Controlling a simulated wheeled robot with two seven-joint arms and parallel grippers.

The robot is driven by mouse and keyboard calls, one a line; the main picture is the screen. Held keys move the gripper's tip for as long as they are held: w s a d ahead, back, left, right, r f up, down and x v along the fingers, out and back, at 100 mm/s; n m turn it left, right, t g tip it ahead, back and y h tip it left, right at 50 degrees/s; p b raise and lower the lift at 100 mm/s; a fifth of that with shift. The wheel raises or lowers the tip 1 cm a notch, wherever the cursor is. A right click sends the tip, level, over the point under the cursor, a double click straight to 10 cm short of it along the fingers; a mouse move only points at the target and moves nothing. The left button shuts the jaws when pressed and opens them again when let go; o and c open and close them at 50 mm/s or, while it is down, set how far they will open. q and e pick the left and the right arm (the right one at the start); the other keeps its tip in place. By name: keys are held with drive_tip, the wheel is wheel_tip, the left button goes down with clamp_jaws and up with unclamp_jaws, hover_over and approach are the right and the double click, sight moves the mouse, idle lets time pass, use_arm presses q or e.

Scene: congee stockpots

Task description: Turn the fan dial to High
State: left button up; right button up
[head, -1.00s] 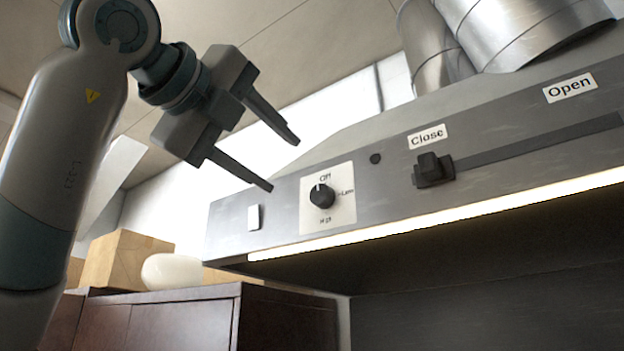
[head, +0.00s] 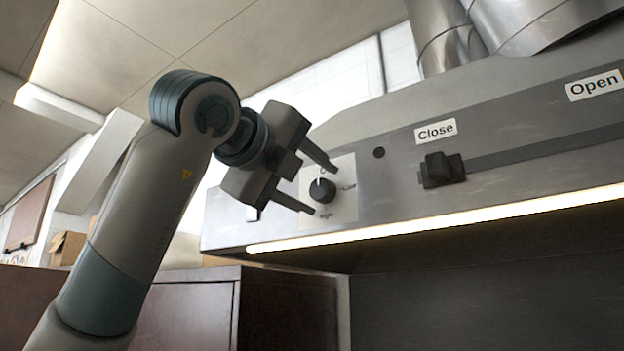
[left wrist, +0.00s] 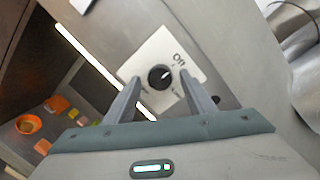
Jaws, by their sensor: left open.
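The fan dial is a round black knob (head: 322,190) on a pale square plate (head: 345,209) on the front of the range hood. Its pointer mark faces up toward the Off label; Low is at the right and High below. In the left wrist view the knob (left wrist: 159,76) lies ahead, between and beyond the two fingertips. My left gripper (head: 324,189) is open and empty, with one finger above and one below the knob in the head view. I cannot tell whether either finger touches it. The right gripper is not in view.
A black slider (head: 441,170) sits right of the dial at the Close label (head: 435,131), with an Open label (head: 594,85) farther right. A lit strip (head: 440,217) runs along the hood's lower edge. A dark brown cabinet (head: 185,320) stands below left.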

use_arm(q)
drive_tip(key=shift+c, duration=0.6)
drive_tip(key=c, duration=0.9)
